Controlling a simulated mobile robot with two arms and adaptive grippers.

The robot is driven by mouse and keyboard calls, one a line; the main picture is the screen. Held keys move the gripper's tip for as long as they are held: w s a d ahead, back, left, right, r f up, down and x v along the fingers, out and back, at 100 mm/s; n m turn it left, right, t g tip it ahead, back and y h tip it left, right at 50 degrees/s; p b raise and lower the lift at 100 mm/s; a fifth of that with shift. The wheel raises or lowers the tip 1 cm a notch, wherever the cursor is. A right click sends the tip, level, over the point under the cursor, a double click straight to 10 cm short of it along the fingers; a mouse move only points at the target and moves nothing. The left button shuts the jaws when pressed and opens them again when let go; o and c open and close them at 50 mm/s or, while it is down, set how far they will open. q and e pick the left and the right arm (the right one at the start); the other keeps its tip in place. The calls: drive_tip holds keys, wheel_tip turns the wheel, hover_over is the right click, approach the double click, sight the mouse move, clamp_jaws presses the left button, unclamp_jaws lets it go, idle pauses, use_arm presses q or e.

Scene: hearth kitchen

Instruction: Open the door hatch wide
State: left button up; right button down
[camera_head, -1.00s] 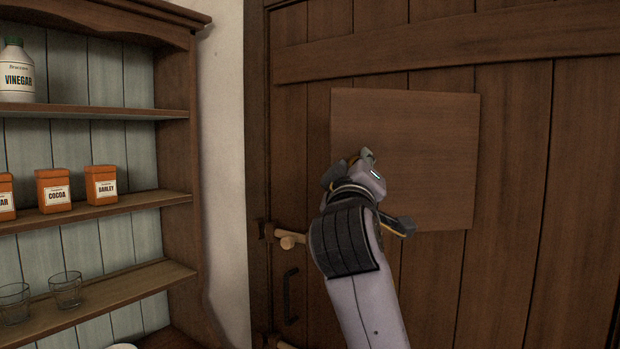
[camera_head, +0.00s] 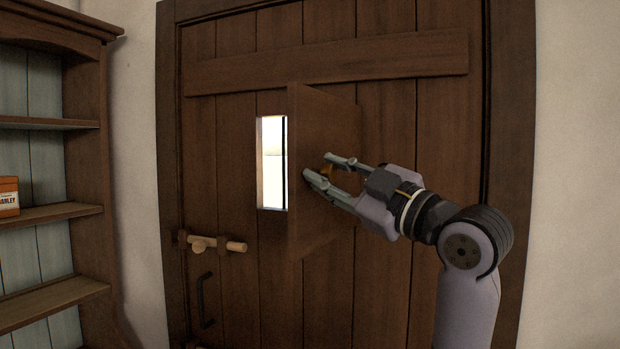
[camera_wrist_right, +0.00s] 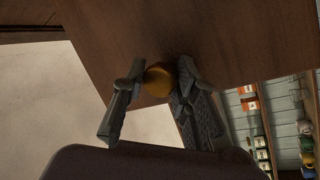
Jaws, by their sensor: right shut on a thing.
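The door hatch (camera_head: 318,120) is a square brown wooden panel in the upper part of the wooden door (camera_head: 385,260). It stands swung out from the door, with a bright opening (camera_head: 272,165) showing at its left. My right gripper (camera_head: 317,168) is at the hatch's face and is shut on its brass knob (camera_head: 327,171). In the right wrist view the round knob (camera_wrist_right: 158,79) sits between the two fingers, against the hatch panel (camera_wrist_right: 200,35). My left gripper is not in view.
A wooden latch bar (camera_head: 218,244) and a dark door handle (camera_head: 205,300) are on the door's left side, below the hatch. A shelf unit (camera_head: 85,150) with an orange box (camera_head: 8,197) stands at the left, against the wall.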

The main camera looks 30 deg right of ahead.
drive_tip(key=shift+s+d, duration=0.35)
drive_tip(key=shift+d, duration=0.2)
drive_tip(key=shift+s+d+r, duration=0.15)
drive_tip(key=shift+s+d, duration=0.1)
drive_tip(key=shift+s, duration=0.05)
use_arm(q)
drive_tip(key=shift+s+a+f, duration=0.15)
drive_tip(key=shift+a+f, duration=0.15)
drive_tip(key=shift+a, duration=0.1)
use_arm(e)
drive_tip(key=shift+s+d, duration=0.2)
drive_tip(key=shift+r, duration=0.1)
drive_tip(key=c, duration=1.6)
unclamp_jaws()
drive_tip(key=shift+o, duration=1.4)
drive_tip(key=shift+d, duration=0.2)
drive_tip(key=shift+w+f, duration=0.15)
drive_tip(key=shift+f, duration=0.1)
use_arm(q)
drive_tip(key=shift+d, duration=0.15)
